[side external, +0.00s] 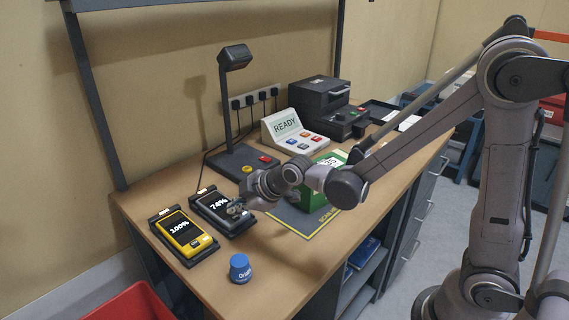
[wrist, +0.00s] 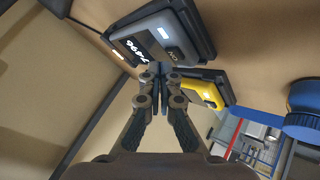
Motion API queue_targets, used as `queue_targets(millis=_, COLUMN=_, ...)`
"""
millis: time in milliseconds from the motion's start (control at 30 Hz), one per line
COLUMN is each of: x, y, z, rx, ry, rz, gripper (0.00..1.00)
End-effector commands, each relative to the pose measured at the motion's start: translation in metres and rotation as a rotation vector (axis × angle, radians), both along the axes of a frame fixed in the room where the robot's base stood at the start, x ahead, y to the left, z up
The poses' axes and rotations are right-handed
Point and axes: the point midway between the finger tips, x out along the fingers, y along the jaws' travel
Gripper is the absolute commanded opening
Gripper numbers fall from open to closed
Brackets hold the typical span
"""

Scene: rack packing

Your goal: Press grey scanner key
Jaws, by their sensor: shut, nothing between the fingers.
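The grey scanner (side external: 210,203) lies in a dark cradle near the table's back left edge, its screen reading 74%. In the wrist view the grey scanner (wrist: 150,42) appears upside down at the top, with its grey key (wrist: 173,57) just beyond my fingertips. My gripper (side external: 237,208) is shut and empty, over the key end of the grey scanner and partly hiding it. The shut fingers (wrist: 159,70) also show in the wrist view; I cannot tell whether they touch the scanner.
A yellow scanner (side external: 184,234) reading 100% lies beside the grey one. A blue round object (side external: 240,268) stands at the front. A lamp-like stand (side external: 233,90), a READY panel (side external: 287,125) and a green box (side external: 320,190) are farther right. A red bin (side external: 130,304) stands below.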

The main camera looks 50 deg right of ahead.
Motion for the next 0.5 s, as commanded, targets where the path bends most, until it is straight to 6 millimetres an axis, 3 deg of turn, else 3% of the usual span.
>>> queue_targets(millis=267, x=0.0, y=0.0, z=0.003, rx=0.0, ry=0.0, rz=0.0, gripper=0.0)
queue_targets(millis=500, x=0.0, y=0.0, z=0.022, rx=0.0, ry=0.0, rz=0.0, gripper=0.0)
